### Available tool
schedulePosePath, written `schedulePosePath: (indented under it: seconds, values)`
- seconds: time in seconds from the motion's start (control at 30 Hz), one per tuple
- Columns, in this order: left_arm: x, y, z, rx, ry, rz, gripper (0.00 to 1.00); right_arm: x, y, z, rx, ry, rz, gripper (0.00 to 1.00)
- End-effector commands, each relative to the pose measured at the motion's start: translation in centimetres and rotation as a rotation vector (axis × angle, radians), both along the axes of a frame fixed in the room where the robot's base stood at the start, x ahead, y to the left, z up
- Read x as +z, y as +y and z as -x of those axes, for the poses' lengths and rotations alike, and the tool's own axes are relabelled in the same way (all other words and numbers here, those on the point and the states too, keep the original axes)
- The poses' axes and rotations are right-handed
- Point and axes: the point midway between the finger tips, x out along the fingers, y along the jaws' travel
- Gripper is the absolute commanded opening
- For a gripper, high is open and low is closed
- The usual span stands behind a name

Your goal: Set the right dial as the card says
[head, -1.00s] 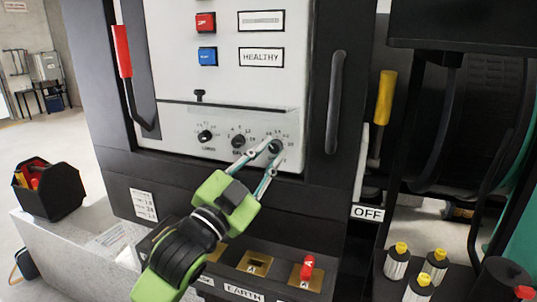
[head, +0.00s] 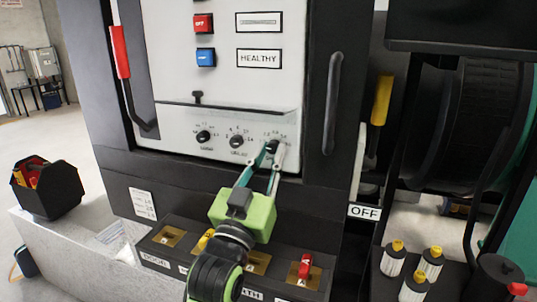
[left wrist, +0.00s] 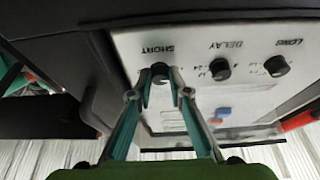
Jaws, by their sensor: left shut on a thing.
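The right dial (head: 271,146) is a small black knob at the right end of a row of three on the pale panel. In the left wrist view this dial (left wrist: 160,70) is under the word SHORT, with the picture turned over. My left gripper (head: 273,154) is shut on it, one finger on each side. The fingers hide most of its scale and its pointer cannot be read. The middle dial (head: 237,141) and left dial (head: 203,137) are free. A white card (head: 143,203) with lines of small, unreadable print is at lower left. My right gripper is not in view.
Below the panel is a ledge with brass plates and a red switch (head: 305,266). A red-handled lever (head: 121,52) is at left and a dark vertical handle (head: 332,104) at right. A black tool box (head: 48,200) stands on the grey block at left.

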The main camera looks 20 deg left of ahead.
Motion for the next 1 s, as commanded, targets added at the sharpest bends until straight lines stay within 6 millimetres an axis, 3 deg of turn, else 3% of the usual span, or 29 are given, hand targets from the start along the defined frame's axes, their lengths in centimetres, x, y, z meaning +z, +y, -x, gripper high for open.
schedulePosePath:
  seconds: [0.5,0.53,0.6,1.0]
  values:
    - [-0.09,-0.04,-0.02,-0.001,0.003,0.023,0.00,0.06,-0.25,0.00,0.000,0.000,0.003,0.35]
    - [-0.09,-0.04,-0.02,-0.001,0.003,0.023,0.23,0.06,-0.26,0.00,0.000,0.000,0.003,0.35]
    - [-0.08,-0.03,-0.02,-0.001,0.003,0.023,0.35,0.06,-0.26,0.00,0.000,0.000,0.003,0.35]
    - [-0.30,-0.01,0.45,0.000,0.003,0.021,0.35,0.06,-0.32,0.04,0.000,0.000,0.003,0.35]
